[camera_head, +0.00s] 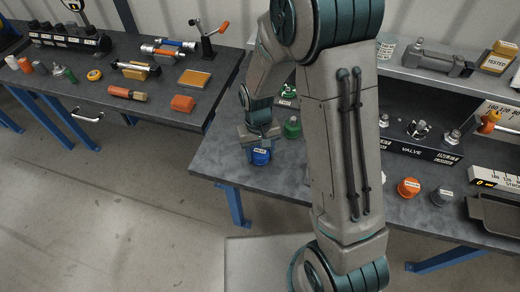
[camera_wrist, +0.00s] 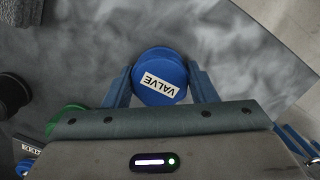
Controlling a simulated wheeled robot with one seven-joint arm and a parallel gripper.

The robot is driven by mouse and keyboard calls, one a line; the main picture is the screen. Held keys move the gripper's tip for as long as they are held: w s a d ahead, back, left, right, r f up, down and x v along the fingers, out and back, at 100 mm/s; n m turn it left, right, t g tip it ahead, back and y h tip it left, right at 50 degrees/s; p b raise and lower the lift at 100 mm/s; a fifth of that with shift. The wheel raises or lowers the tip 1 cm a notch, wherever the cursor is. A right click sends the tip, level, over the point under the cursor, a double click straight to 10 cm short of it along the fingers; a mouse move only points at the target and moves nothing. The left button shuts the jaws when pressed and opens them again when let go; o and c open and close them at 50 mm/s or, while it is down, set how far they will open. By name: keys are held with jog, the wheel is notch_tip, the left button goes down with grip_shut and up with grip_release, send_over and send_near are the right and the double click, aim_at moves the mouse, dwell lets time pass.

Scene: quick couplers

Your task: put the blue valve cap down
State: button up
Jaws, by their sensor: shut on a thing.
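The blue valve cap (camera_head: 261,157) is at the left front part of the dark grey workbench (camera_head: 225,160), just below my gripper (camera_head: 260,137). In the wrist view the blue valve cap (camera_wrist: 159,78) sits between the two fingers of my gripper (camera_wrist: 160,88), with its white VALVE label facing the camera. My gripper is shut on it. The cap is close to the bench top; I cannot tell whether it touches the surface.
A green cap (camera_head: 292,128) stands just right of the blue cap; it shows in the wrist view (camera_wrist: 66,117) too. An orange cap (camera_head: 408,187) and a grey cap (camera_head: 441,197) stand farther right. The bench's front edge is near. Bare bench lies left of the blue cap.

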aim_at(259, 148)
jog(key=shift+f, duration=0.15)
jog(key=o, duration=1.1)
notch_tip(259, 148, up, 12)
jog(key=w, duration=0.1)
jog(key=shift+s+d+r+m+t+b, duration=0.15)
jog(key=shift+s+d+r+m+t, duration=0.45)
jog(key=shift+s+d+r, duration=1.3)
jog(key=shift+s+d+r+m+t+b, duration=0.1)
jog(key=shift+s+d+r+m+t, duration=0.25)
jog(key=shift+s+d+r+t, duration=1.45)
jog(key=shift+s+d+r+m+g+b, duration=0.15)
jog(key=shift+s+d+r+m, duration=0.3)
jog(key=shift+s+d+r, duration=1.6)
